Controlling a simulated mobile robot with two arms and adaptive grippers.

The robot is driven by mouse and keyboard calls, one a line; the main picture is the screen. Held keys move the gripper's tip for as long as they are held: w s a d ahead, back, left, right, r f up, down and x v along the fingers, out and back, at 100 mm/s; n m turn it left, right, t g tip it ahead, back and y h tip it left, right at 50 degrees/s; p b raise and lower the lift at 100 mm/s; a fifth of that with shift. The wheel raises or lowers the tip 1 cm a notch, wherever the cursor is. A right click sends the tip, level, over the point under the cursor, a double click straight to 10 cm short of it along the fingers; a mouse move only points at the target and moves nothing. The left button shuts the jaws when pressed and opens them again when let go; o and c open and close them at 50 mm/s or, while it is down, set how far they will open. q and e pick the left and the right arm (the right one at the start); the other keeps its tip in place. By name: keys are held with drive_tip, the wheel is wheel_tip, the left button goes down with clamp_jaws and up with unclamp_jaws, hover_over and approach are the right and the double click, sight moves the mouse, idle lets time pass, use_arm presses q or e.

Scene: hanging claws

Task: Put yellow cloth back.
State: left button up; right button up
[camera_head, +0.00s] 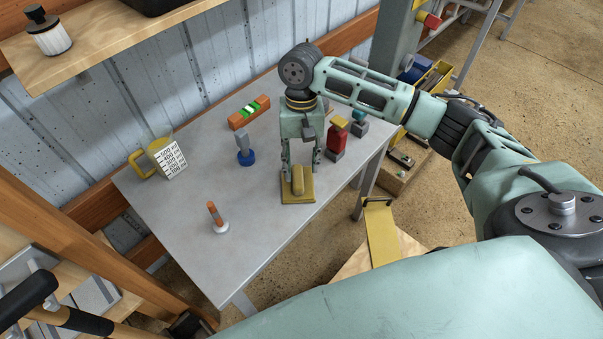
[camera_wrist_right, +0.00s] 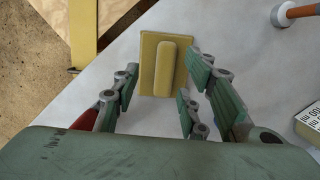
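A flat yellow piece with a raised yellow handle-like block (camera_head: 298,186) lies on the grey table (camera_head: 225,240), near its front right edge. It also shows in the right wrist view (camera_wrist_right: 147,72). A long yellow strip (camera_head: 382,237) lies or hangs past the table's right edge, and part of it shows in the right wrist view (camera_wrist_right: 87,28). I cannot tell which yellow thing is the cloth. My right gripper (camera_head: 302,168) points down just above the block. In the right wrist view its fingers (camera_wrist_right: 162,85) are spread and empty. My left gripper is not in view.
A wooden shelf (camera_head: 95,45) is above.

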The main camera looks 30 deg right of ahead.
sight(301, 171)
drive_tip(key=v, duration=0.7)
idle(0.4)
